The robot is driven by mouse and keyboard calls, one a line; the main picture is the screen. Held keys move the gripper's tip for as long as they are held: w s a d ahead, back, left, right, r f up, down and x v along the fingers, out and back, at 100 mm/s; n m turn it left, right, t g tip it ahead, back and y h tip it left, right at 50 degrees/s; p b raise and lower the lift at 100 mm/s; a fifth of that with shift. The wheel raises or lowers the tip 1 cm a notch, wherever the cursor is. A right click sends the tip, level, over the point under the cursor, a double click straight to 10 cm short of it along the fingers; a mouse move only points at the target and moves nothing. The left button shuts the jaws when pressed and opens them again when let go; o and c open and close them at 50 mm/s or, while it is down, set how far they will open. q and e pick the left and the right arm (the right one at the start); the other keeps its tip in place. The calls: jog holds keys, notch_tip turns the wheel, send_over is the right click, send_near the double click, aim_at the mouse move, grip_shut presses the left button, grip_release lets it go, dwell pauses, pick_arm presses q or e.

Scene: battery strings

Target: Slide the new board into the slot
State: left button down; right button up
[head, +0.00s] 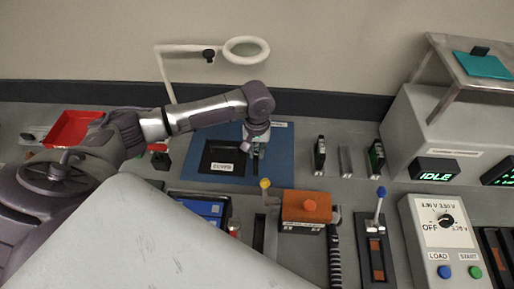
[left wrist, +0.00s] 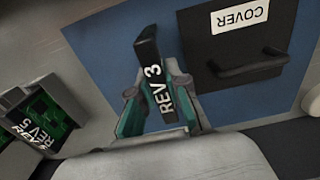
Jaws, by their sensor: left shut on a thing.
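My left gripper (head: 256,150) is over the right part of the blue mat (head: 280,136). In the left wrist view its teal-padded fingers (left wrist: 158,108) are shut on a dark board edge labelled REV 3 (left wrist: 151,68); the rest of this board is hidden. Another board, labelled REV 5 (left wrist: 48,112), stands apart from the gripper at the left of that view, with green circuitry showing. In the head view, upright holders stand right of the mat: a dark one (head: 320,154), a grey one (head: 345,161) and one with green (head: 376,156). I cannot tell which slot is meant. My right gripper is not in view.
A black cover with a handle (left wrist: 250,66) lies on the mat, left of the gripper in the head view. A magnifier lamp (head: 246,50) stands behind. An orange-topped box (head: 305,206), a blue-knobbed lever (head: 380,205) and a control panel (head: 440,235) stand in front and right.

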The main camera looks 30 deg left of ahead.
pick_arm(q)
jog(key=shift+f, duration=0.15)
jog(key=c, duration=1.2)
grip_release()
jog(key=shift+o, duration=0.2)
